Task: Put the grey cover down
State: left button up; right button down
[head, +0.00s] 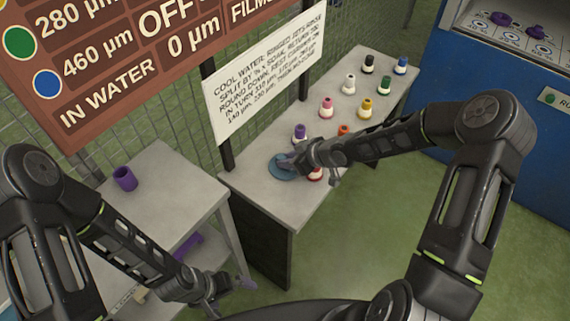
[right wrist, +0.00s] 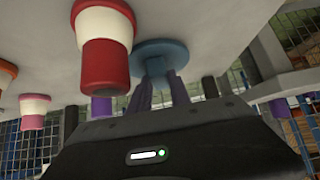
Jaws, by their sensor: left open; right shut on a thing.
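A flat, round blue-grey cover (head: 279,172) is at the near left end of the bench. It also shows in the right wrist view (right wrist: 160,47) as a disc with a short stem. My right gripper (head: 286,161) is shut on the cover's stem, its purple fingers (right wrist: 158,85) around it. The disc is at or very close to the bench top; I cannot tell whether it touches. My left gripper (head: 247,284) is open and empty, low beside the side table.
The bench (head: 255,190) carries several coloured cylinders with white bands; a red one (right wrist: 104,55) stands close beside the cover. A sign (head: 265,75) and mesh fence stand behind. A blue cabinet (head: 480,95) is at right.

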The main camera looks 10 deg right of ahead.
jog(key=shift+r, duration=0.15)
dwell(0.7)
notch_tip(320, 180, up, 10)
jog(key=p, duration=0.1)
jog(key=shift+p, duration=0.35)
dwell(0.8)
